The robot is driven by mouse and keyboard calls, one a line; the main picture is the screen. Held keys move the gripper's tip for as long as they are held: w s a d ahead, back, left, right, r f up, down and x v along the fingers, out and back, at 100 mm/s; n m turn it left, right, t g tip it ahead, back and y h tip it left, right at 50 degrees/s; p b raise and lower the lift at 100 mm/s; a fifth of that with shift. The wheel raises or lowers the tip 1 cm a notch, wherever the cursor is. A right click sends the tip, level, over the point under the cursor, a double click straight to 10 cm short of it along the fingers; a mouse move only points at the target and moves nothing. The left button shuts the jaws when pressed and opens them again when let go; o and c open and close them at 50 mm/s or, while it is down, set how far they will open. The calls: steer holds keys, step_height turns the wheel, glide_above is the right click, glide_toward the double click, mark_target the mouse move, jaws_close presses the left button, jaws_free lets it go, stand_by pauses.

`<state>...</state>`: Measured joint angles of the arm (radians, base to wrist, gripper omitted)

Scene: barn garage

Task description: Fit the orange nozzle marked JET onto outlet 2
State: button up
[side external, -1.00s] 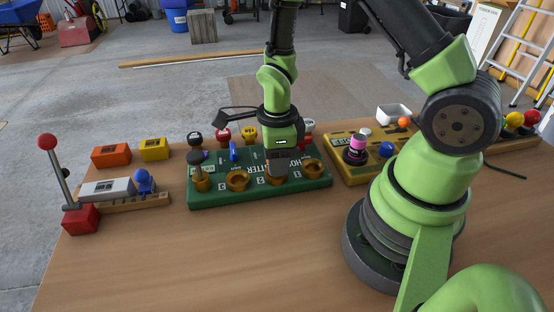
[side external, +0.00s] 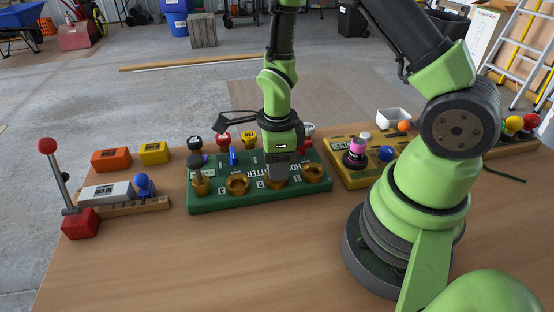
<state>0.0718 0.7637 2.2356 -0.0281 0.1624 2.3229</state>
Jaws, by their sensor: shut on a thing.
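My gripper (side external: 278,174) points down over the green board (side external: 215,201), in front of or at the third brass-coloured outlet from the left. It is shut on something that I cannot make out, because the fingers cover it. No orange nozzle or JET marking is readable. The board bears a row of brass-coloured cup-like outlets: the leftmost (side external: 201,187), the second (side external: 237,185), the third (side external: 270,184) partly hidden by the gripper, and the rightmost (side external: 314,173). The numbers beside them are too small to read surely.
Black (side external: 194,142), red (side external: 223,139) and yellow (side external: 249,139) knob-like pieces stand along the board's back. A yellow board (side external: 345,181) with a pink-topped piece (side external: 357,147) stands right. A red-knobbed lever (side external: 53,165) is at far left. The front of the table is clear.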

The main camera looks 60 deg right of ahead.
steer(key=shift+f, duration=0.65)
steer(key=shift+r, duration=0.15)
steer(key=shift+r, duration=0.65)
steer(key=shift+f, duration=0.8)
stand_by(0.7)
steer(key=o, duration=0.6)
steer(key=shift+o, duration=0.2)
steer(key=shift+r, duration=5.55)
